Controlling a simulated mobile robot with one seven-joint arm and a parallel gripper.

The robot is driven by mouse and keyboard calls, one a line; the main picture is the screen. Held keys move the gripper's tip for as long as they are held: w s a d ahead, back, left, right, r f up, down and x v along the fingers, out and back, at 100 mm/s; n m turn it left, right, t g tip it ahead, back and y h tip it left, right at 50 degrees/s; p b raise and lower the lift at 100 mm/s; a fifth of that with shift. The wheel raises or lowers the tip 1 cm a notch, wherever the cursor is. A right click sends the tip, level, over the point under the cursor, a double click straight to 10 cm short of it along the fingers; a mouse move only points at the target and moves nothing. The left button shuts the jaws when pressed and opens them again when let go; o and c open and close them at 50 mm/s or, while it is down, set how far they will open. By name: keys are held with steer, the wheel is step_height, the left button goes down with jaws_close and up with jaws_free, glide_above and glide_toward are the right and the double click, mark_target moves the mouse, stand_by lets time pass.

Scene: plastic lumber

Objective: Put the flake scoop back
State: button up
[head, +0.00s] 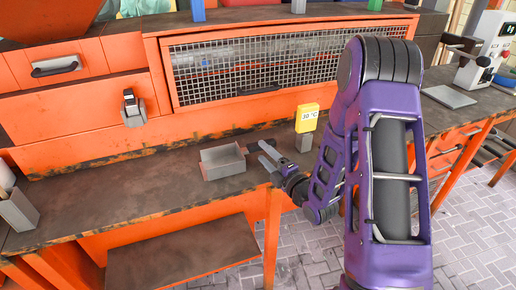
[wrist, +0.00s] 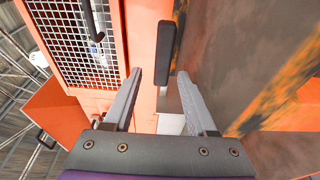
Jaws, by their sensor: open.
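A grey open-topped box (head: 222,162), which looks like the flake scoop, sits on the dark bench top left of my gripper. My gripper (head: 265,154) is low over the bench, its fingers apart and pointing left towards the box. In the wrist view my gripper (wrist: 160,95) is open. A black bar like a handle (wrist: 165,52) shows ahead between the fingertips, with a pale grey surface (wrist: 170,108) below it, probably the scoop. Nothing is visibly held. I cannot tell how near the handle is to the fingers. The scoop's resting place cannot be identified.
The bench (head: 110,205) runs along an orange cabinet with a mesh front (head: 280,62). A yellow 30 °C sign on a grey block (head: 306,118) stands right behind my gripper. A grey container (head: 18,210) stands at far left. The bench left of the box is clear.

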steer(key=v, duration=0.7)
steer(key=shift+s, duration=0.2)
steer(key=shift+d, duration=0.1)
